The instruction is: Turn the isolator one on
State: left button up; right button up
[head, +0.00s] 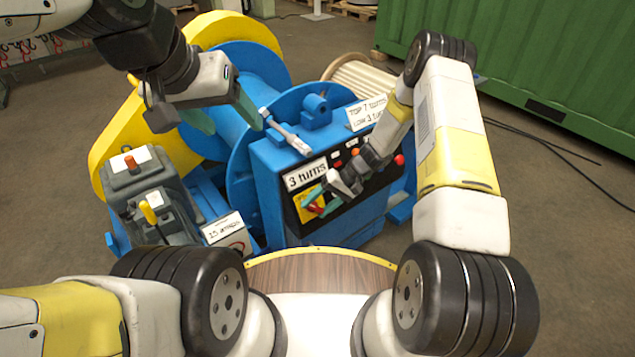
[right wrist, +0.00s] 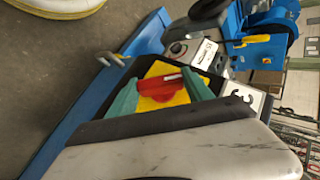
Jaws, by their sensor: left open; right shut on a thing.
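The isolator is a red rotary handle (right wrist: 160,86) on a yellow plate (right wrist: 158,72), set in the black panel on the front of a blue box. The plate also shows in the head view (head: 307,208), partly covered by my right gripper. My right gripper (head: 318,207) is shut on the red handle, with one green finger at each side of it in the right wrist view (right wrist: 160,90). The handle lies roughly across the gap between the fingers. My left gripper (head: 222,114) is open and empty, in front of the blue drum.
A grey tool (head: 287,135) lies on the blue box (head: 272,190). A grey lever unit (head: 150,190) with orange and yellow knobs stands left. A red button (head: 399,160) is at the panel's right end. A green container (head: 560,80) stands behind.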

jog(key=m+y, duration=0.2)
jog(key=y, duration=0.1)
jog(key=shift+d+f+m, duration=0.2)
jog(key=shift+m, duration=0.2)
jog(key=m+t+y, duration=0.1)
jog(key=m+y, duration=0.2)
jog(key=y, duration=0.1)
jog(key=shift+f+m, duration=0.1)
jog(key=shift+m, duration=0.2)
jog(key=m+t+y, duration=0.1)
jog(key=m, duration=0.1)
jog(key=m+t+y, duration=0.2)
jog(key=shift+s+f, duration=0.1)
jog(key=shift+s, duration=0.05)
jog(key=shift+m+t+y, duration=0.6)
jog(key=shift+m+t, duration=1.2)
jog(key=shift+m, duration=0.6)
jog(key=o, duration=1.4)
jog(key=shift+c, duration=0.2)
